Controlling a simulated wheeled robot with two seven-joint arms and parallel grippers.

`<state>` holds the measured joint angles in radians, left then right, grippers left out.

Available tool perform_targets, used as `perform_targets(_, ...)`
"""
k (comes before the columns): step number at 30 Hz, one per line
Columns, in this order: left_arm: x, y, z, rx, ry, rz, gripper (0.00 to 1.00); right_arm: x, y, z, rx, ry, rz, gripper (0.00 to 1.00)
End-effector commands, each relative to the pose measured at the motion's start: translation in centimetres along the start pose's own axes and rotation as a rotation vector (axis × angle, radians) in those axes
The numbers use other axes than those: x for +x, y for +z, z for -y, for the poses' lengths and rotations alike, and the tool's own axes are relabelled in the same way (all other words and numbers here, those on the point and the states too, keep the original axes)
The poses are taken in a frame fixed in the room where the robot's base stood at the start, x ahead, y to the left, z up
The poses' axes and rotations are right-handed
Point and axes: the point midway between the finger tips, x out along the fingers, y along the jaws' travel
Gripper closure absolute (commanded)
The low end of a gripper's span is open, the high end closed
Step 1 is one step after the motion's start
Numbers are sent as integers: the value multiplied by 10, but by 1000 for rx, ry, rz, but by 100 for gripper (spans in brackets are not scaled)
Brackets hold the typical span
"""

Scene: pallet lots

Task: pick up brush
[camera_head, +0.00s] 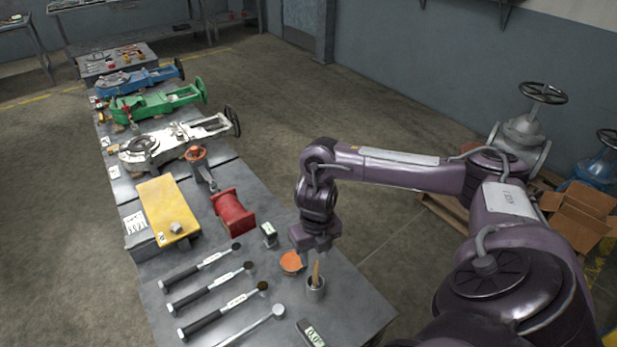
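The brush (316,272) stands nearly upright in a small grey metal cup (315,291) near the right side of the grey workbench. Only its light wooden handle shows; its lower end is hidden in the cup. My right gripper (314,256) points down just above the brush, with its fingers around the top of the handle's height. At this size I cannot tell if the fingers touch the handle or how far apart they are. My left gripper is not in view.
The workbench (365,311) also bears an orange disc (291,262), several torque wrenches (201,265), a digital gauge (310,333), a small black device (268,234), a red flanged pipe (233,212) and a yellow block (167,208). Valves stand farther back. Cardboard boxes (577,217) lie at right.

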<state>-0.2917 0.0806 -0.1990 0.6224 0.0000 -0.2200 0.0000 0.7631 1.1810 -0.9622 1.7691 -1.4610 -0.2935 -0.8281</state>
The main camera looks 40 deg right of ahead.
Motion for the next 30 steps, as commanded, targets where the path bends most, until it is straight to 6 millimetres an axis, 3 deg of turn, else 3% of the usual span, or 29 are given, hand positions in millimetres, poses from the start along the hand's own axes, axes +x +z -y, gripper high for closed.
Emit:
perform_targets(2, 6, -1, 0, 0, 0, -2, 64, 13, -2, 0, 2, 0, -4, 60)
perform_targets(12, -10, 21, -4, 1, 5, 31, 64, 55, -3, -3, 2, 1, -3, 60)
perform_targets(21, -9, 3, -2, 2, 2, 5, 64, 63, -2, -2, 2, 0, 1, 60)
perform_targets(30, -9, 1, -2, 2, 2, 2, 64, 62, -2, -3, 2, 0, 1, 97)
